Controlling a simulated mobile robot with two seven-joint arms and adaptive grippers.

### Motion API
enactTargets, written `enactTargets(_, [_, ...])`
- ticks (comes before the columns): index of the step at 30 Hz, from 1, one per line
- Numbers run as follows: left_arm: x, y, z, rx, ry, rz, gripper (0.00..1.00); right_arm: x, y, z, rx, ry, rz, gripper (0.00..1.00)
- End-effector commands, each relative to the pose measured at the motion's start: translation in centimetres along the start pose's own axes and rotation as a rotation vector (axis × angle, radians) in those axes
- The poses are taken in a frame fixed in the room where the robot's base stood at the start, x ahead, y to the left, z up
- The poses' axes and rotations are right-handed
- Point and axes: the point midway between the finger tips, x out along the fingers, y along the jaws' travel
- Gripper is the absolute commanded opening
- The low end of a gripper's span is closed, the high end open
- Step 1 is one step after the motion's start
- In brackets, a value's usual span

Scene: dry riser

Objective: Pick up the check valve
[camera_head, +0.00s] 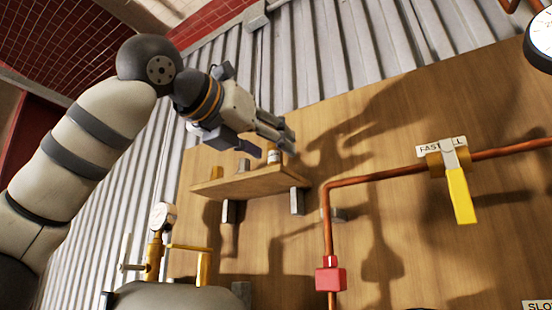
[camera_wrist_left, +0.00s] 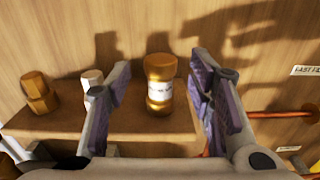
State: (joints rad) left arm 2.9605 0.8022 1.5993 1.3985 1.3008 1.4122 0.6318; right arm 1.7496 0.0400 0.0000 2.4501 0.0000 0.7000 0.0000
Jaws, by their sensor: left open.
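The check valve looks to be the brass cylinder with a white label band (camera_wrist_left: 160,88), upright on the small wooden shelf (camera_wrist_left: 130,122) in the left wrist view. In the head view a small part of it (camera_head: 274,156) shows on the shelf (camera_head: 250,184), just below my left gripper's fingers. My left gripper (camera_head: 268,140) is open. In the left wrist view its two fingers stand apart on either side of the valve, with clear gaps and no contact seen. I cannot judge the remaining depth. My right gripper is not in view.
A brass fitting (camera_wrist_left: 38,92) and a silver hex fitting (camera_wrist_left: 92,80) stand left on the shelf, the silver one close to the left finger. A wooden board backs the shelf. A copper pipe (camera_head: 327,225) and a yellow-handled valve (camera_head: 459,190) are to the right.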

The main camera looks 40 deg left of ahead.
Motion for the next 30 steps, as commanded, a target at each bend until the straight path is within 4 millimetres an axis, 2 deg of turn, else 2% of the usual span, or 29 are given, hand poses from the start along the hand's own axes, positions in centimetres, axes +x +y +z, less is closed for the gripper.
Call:
enactTargets(4, [2.1,0.0,0.0,-0.001,0.0,0.001,0.48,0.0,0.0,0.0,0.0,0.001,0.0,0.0])
enactTargets(11, [2.4,0.0,0.0,0.001,-0.001,0.0,0.48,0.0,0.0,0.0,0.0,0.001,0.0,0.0])
enactTargets(18, [2.4,0.0,0.0,0.001,-0.001,0.0,0.0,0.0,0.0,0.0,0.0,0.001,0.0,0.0])
enactTargets(30, [2.5,-0.2,0.3,0.001,0.0,0.001,0.0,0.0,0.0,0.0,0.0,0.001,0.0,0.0])
